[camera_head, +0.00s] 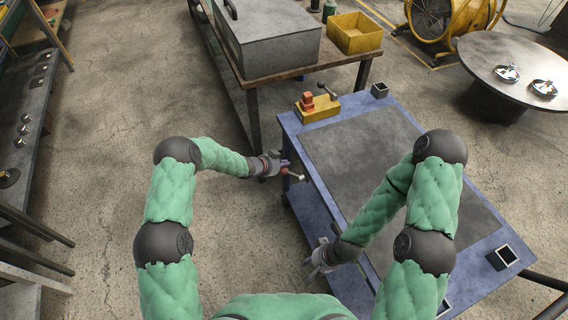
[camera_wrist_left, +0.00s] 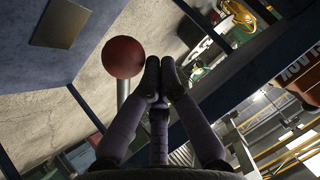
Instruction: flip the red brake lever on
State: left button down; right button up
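The red brake lever has a round red knob (camera_wrist_left: 122,57) on a grey metal rod. In the left wrist view the knob is just left of my left gripper's fingertips. In the head view the lever (camera_head: 284,171) is small at the left edge of the blue cart (camera_head: 292,124), partly covered by my left gripper (camera_head: 283,165). In the left wrist view my left gripper (camera_wrist_left: 162,72) has its fingertips together, with nothing visible between them. The knob appears beside the fingers, not between them. My right gripper (camera_head: 318,260) is by the cart's near left side; its finger opening is unclear.
A yellow block with a red part (camera_head: 308,104) stands on the cart's far corner. A wooden bench behind holds a grey metal box (camera_head: 266,38) and a yellow bin (camera_head: 355,35). A round table (camera_head: 520,65) is at the right. Floor left of the cart is clear.

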pick_arm(q)
jog(key=shift+s+f+b, duration=0.1)
jog(key=shift+f+b, duration=0.3)
jog(key=shift+f, duration=0.2)
pick_arm(e)
jog(key=shift+f, duration=0.55)
pick_arm(q)
jog(key=shift+d, duration=0.1)
